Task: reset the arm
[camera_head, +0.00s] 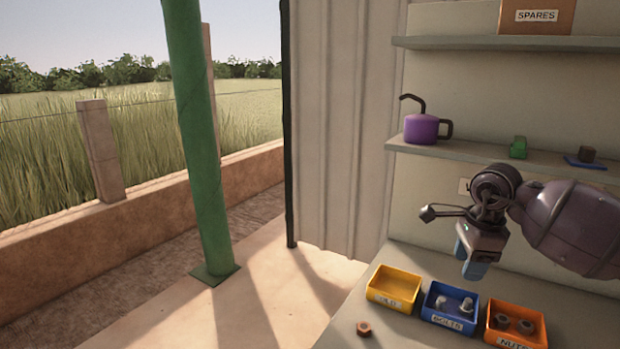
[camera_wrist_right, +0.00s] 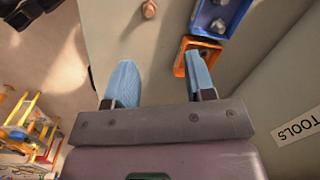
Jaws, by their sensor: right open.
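My right arm comes in from the right in the head view. Its gripper (camera_head: 468,262) has blue fingertips and hangs above the back of the workbench, above and behind the blue bin. In the right wrist view the two blue fingers of the gripper (camera_wrist_right: 162,85) stand wide apart, with nothing between them. The right gripper is open and empty. My left gripper is in neither view.
A yellow bin (camera_head: 395,287), a blue bin (camera_head: 450,306) with bolts and an orange bin (camera_head: 515,322) with nuts stand on the workbench (camera_head: 345,335). A shelf (camera_head: 480,153) holds a purple oil can (camera_head: 422,128).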

